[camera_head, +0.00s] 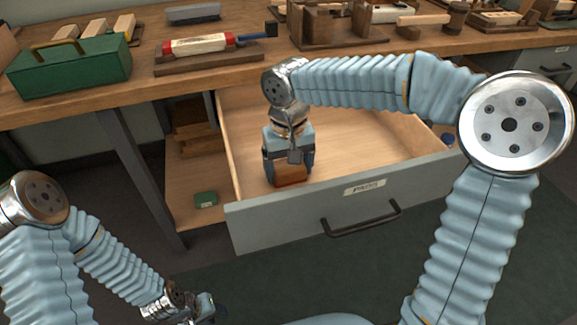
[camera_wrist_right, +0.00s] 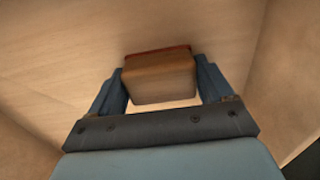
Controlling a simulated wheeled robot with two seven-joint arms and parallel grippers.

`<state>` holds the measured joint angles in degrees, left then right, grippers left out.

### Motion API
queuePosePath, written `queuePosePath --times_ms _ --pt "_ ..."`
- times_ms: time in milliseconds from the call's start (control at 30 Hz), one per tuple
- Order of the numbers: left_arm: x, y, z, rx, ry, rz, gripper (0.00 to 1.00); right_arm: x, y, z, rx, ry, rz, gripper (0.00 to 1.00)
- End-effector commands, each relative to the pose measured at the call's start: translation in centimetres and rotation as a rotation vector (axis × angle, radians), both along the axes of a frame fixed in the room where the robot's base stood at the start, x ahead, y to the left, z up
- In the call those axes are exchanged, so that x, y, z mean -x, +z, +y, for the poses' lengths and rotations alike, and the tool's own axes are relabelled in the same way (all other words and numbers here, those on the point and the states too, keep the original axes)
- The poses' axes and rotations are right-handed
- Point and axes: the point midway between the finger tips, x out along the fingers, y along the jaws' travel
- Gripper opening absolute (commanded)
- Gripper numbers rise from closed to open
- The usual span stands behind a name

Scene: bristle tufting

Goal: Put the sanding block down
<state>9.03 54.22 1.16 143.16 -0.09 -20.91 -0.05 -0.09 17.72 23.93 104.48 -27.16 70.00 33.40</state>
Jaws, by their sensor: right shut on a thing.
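The sanding block (camera_head: 290,174) is a brown wooden block with a reddish layer along one face. My right gripper (camera_head: 289,168) is shut on it, inside the open drawer near its front left part. In the right wrist view the block (camera_wrist_right: 160,78) sits between the two blue fingers of the gripper (camera_wrist_right: 162,88), with the pale drawer floor beyond it. Whether the block touches the floor I cannot tell. My left gripper (camera_head: 203,308) is low at the bottom of the head view, away from the drawer; its fingers are too unclear to judge.
The open drawer (camera_head: 290,222) has a grey front, a label and a dark handle; its floor (camera_head: 355,135) looks bare. The workbench (camera_head: 140,90) above holds a green toolbox (camera_head: 70,66), a red-and-cream tool (camera_head: 198,44) and wooden stands. A small green box (camera_head: 206,199) lies on a lower shelf.

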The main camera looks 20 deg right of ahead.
Motion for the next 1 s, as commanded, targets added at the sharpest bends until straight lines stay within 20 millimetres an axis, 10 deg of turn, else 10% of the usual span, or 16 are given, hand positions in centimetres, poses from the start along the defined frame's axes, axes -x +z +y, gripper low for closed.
queuePosePath --times_ms 267,300,400,733,1000 --pt "-0.1 -0.3 0.1 -0.001 0.002 -0.001 0.34 0.0 -0.3 0.0 0.000 0.001 -0.001 0.56" --pt "-0.1 -0.2 0.1 -0.001 0.001 0.000 0.34 0.0 -0.2 0.0 0.000 0.000 -0.001 0.87" --pt "0.0 -0.1 0.1 -0.001 0.001 0.000 0.34 0.0 -0.1 0.0 0.000 0.000 0.000 1.00" --pt "0.0 0.2 0.0 0.001 -0.001 -0.001 0.34 0.0 0.9 0.0 0.000 0.000 -0.002 1.00" --pt "0.1 1.0 -0.3 0.004 -0.005 0.002 0.34 0.0 6.9 0.1 -0.002 0.000 -0.005 1.00"
